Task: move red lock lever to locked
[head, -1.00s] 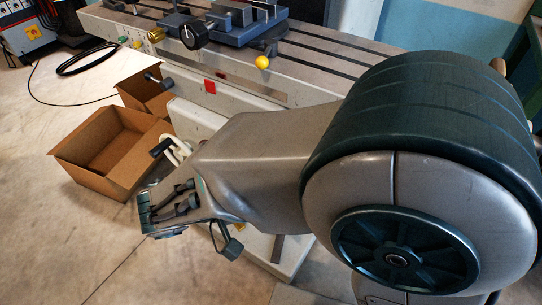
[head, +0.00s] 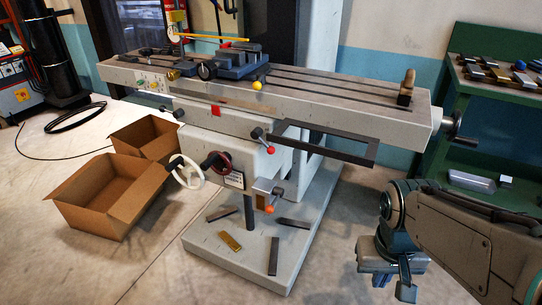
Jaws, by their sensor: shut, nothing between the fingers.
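A lever with a red ball knob (head: 270,150) sticks out from the front of the pale milling machine (head: 212,140), below the table's front edge. A second lever with an orange-red end (head: 268,208) sits lower, by a grey bracket. I cannot tell from the picture what position either lever is in. My gripper (head: 378,278) is at the lower right, shut and empty, pointing down. It is well to the right of both levers and touches neither.
A dark rectangular frame (head: 345,155) juts out right of the red knob. A handwheel (head: 187,172) stands left. Metal bars (head: 272,255) lie on the machine's base. Cardboard boxes (head: 95,210) are at left, a green shelf (head: 465,125) at right. Floor between base and gripper is clear.

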